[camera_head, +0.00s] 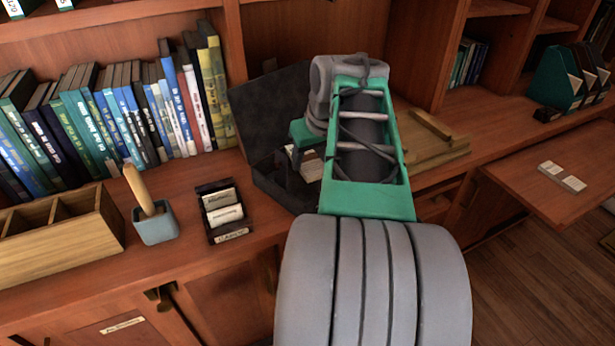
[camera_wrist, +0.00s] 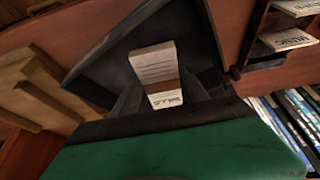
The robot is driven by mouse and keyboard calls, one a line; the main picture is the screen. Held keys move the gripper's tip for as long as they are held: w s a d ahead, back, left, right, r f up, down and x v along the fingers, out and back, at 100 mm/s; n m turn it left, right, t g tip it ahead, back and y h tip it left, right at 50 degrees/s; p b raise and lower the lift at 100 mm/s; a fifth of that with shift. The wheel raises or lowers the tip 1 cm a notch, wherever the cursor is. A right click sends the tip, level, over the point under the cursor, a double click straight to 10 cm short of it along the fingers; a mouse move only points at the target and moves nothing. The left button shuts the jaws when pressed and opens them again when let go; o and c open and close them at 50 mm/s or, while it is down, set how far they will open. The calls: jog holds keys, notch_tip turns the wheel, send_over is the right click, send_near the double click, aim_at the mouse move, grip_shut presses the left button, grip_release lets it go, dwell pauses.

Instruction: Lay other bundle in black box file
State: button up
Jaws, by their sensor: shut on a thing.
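The black box file (camera_head: 262,112) stands open on the counter in the head view, its dark lid raised at the back. It also shows around the bundle in the wrist view (camera_wrist: 195,35). My gripper (camera_head: 298,160) reaches down into or just over the box file. It is shut on a pale bundle with a brown band (camera_wrist: 157,68), seen between the dark fingers in the wrist view. Part of the bundle (camera_head: 313,164) shows beside my arm in the head view. My arm hides much of the box's inside, and I cannot tell whether the bundle touches its floor.
A black card tray (camera_head: 231,236), a blue-grey pot (camera_head: 155,226) and a wooden divided box (camera_head: 75,250) stand to the left. Books (camera_head: 130,110) line the back. A wooden board (camera_head: 440,150) lies to the right.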

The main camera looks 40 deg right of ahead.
aim_at(311, 185)
notch_tip(311, 185, down, 5)
jog(key=shift+r+b, duration=0.1)
jog(key=shift+b, duration=0.4)
jog(key=shift+f, duration=0.25)
jog(key=o, duration=1.4)
jog(key=p+v, duration=0.3)
jog(key=v, duration=0.9)
jog(key=shift+s+r, duration=0.1)
jog(key=shift+r, duration=0.1)
